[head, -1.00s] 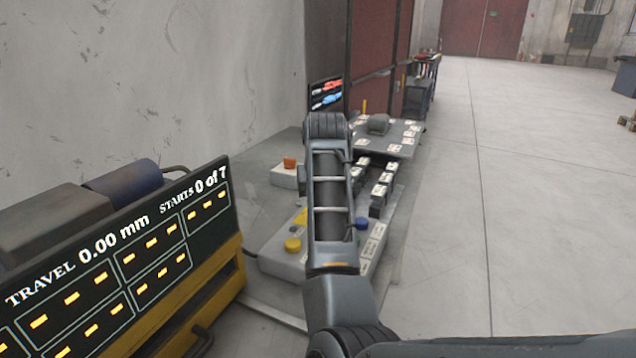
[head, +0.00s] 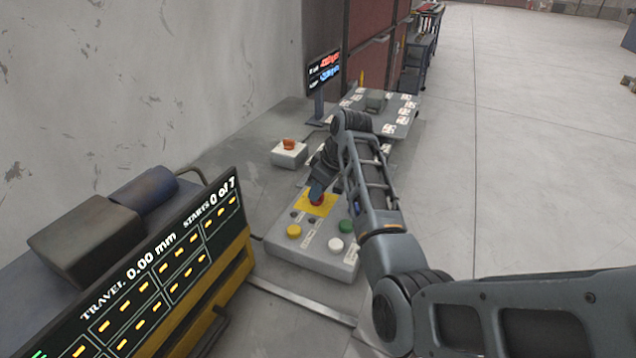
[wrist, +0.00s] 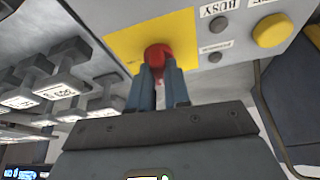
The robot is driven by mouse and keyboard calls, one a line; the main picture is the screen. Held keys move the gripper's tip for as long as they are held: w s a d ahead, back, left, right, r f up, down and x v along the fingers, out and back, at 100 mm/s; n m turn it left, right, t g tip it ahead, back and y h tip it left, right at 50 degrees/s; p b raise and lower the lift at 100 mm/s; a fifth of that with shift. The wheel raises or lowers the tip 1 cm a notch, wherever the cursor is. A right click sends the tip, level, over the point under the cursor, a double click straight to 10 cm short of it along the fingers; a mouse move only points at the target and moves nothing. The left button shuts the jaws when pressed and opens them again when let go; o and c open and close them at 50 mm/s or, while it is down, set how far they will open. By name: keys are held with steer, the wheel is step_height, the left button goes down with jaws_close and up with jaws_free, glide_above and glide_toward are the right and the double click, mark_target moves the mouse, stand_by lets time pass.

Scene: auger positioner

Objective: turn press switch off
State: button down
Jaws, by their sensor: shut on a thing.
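My gripper (head: 318,188) points down at a red button (head: 316,201) on a yellow plate (head: 327,209) of the grey control box (head: 305,259). In the wrist view the blue fingers (wrist: 158,84) are shut on the red button (wrist: 158,54), which shows between and beyond their tips. No label reading press switch can be read. An orange knob (head: 288,143) stands on a separate small white box (head: 290,155) behind the control box, apart from my gripper.
The control box also carries a yellow button (head: 294,231), a white button (head: 335,244) and a green button (head: 346,226). A display panel (head: 165,280) reading 0.00 mm stands at the left. Several grey levers (wrist: 75,80) show beside the box. Open floor lies right.

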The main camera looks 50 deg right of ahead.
steer(key=shift+n, duration=0.6)
steer(key=shift+y+p, duration=0.3)
steer(key=c, duration=1.1)
jaws_free()
steer(key=shift+v, duration=3.95)
